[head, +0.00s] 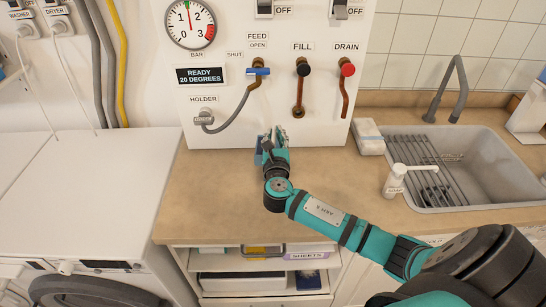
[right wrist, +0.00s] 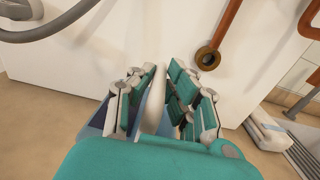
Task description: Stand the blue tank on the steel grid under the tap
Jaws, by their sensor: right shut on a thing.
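The blue tank (head: 259,157) is by the foot of the white panel, on or just above the counter; most of it is hidden by my right gripper (head: 272,138). The right gripper is shut on it. In the right wrist view, the fingers (right wrist: 160,105) stand on both sides of it and blue parts of the tank (right wrist: 98,118) show beside them. The steel grid (head: 422,160) lies over the left part of the sink, with bare bars. The dark grey tap (head: 452,88) rises behind the sink. My left gripper is out of view.
A white soap dispenser (head: 397,180) stands at the sink's left front edge. Fill and drain pipes (head: 299,95) and a grey hose (head: 235,112) hang on the panel. The counter (head: 212,190) left of my arm is clear.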

